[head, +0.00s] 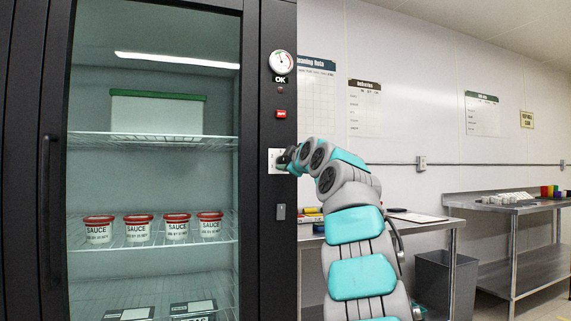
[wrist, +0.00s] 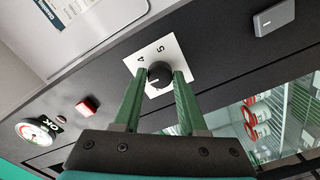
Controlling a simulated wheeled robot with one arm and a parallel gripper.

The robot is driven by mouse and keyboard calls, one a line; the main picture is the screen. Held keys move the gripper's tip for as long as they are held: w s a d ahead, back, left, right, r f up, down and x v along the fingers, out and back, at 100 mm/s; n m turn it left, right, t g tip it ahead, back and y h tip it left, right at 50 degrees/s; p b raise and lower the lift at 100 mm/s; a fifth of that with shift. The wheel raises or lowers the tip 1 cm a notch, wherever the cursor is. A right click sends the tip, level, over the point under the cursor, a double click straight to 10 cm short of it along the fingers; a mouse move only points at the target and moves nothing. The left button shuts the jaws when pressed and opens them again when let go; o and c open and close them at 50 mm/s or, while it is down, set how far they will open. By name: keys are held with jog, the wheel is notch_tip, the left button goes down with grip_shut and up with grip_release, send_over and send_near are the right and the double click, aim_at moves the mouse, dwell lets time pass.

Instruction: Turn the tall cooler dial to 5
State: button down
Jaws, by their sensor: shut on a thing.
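The tall cooler (head: 268,225) stands at the left in the head view, with a dark frame and a glass door. Its dial is a round black knob (wrist: 159,75) on a white plate (wrist: 169,53), with the numbers 4 and 5 showing in the wrist view. A short pale mark shows on the knob, but I cannot tell which number it points to. My gripper (wrist: 161,73) is shut on the knob, one green finger on each side. In the head view the plate (head: 272,155) shows beside my gripper, which hides the knob.
A round gauge (head: 281,62), a red button (head: 281,114) and a grey switch (head: 281,212) sit on the same dark panel. The door handle (head: 46,205) is at the far left. A steel table (head: 515,207) and a grey bin (head: 434,277) stand at the right.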

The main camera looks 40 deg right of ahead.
jog(key=shift+f+m+b, duration=0.15)
jog(key=shift+m+b, duration=0.3)
jog(key=shift+m, duration=1.45)
dwell(0.8)
jog(key=shift+a+r, duration=0.1)
jog(key=shift+r, duration=0.1)
